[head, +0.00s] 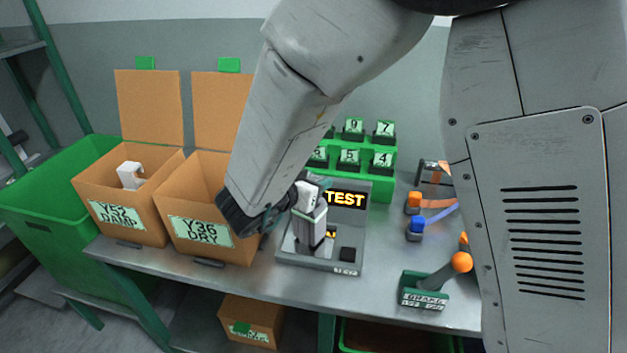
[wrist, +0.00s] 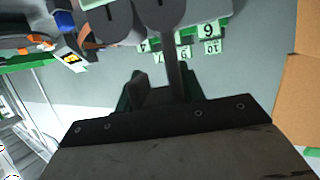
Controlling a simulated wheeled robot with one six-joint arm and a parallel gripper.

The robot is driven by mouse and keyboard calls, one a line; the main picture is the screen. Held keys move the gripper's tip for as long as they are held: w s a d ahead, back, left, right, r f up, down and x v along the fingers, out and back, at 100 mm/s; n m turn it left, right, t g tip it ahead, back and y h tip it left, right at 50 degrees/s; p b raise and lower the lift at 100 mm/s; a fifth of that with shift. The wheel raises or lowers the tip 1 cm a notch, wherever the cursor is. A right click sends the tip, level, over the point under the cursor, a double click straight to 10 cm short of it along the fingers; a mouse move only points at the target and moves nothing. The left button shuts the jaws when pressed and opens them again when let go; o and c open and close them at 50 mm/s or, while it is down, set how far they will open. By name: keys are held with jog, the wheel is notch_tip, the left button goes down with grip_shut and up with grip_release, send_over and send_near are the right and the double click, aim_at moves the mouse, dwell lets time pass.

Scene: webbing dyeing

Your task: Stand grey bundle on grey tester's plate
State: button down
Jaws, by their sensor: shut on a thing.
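The grey bundle (head: 313,232), with a paler upper part, is upright in my gripper (head: 308,204). My gripper is shut on it near its upper part. The grey tester (head: 352,222) stands on the bench with a lit TEST display. The bundle is over the tester's front, where the plate (head: 290,245) shows beside it. I cannot tell whether its bottom touches the plate. In the wrist view the dark jaws (wrist: 158,88) show, but the hold is unclear there.
Open cartons Y52 DAMP (head: 125,218), with a white item inside, and Y36 DRY (head: 205,235) stand left of the tester. A numbered green rack (head: 382,160) is behind it. An orange-knobbed lever (head: 440,275) and blue and orange clips (head: 416,226) are right.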

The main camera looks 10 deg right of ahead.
jog(key=c, duration=0.9)
grip_release()
jog(key=shift+f, duration=0.15)
jog(key=shift+o, duration=0.2)
